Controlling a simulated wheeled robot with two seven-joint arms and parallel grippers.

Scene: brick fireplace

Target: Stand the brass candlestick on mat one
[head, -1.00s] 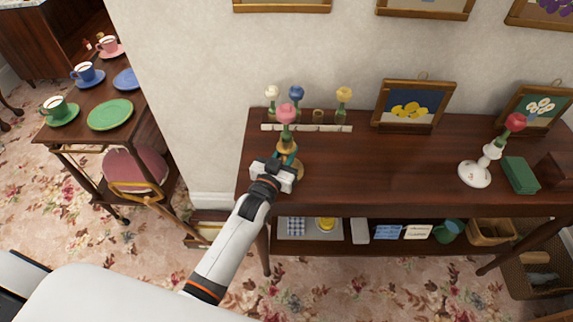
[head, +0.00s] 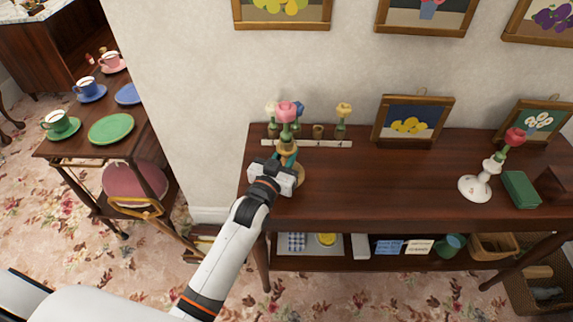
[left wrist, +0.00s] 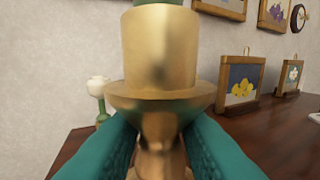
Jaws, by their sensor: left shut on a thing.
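The brass candlestick (head: 289,151) is upright at the left end of the dark wooden table, with a pink rose on a green stem in its top. My left gripper (head: 273,177) is shut on its stem. In the left wrist view, the brass cup and flange (left wrist: 160,52) fill the middle, with the teal fingers of my left gripper (left wrist: 160,150) on both sides below the flange. I cannot tell whether the base touches the table. I cannot make out mat one in these frames. My right gripper is not in view.
Behind the candlestick, a white rack (head: 325,143) holds small flower vases. A white candlestick (head: 476,187) with a red rose and a green box (head: 521,189) stand at right. The table's middle is clear.

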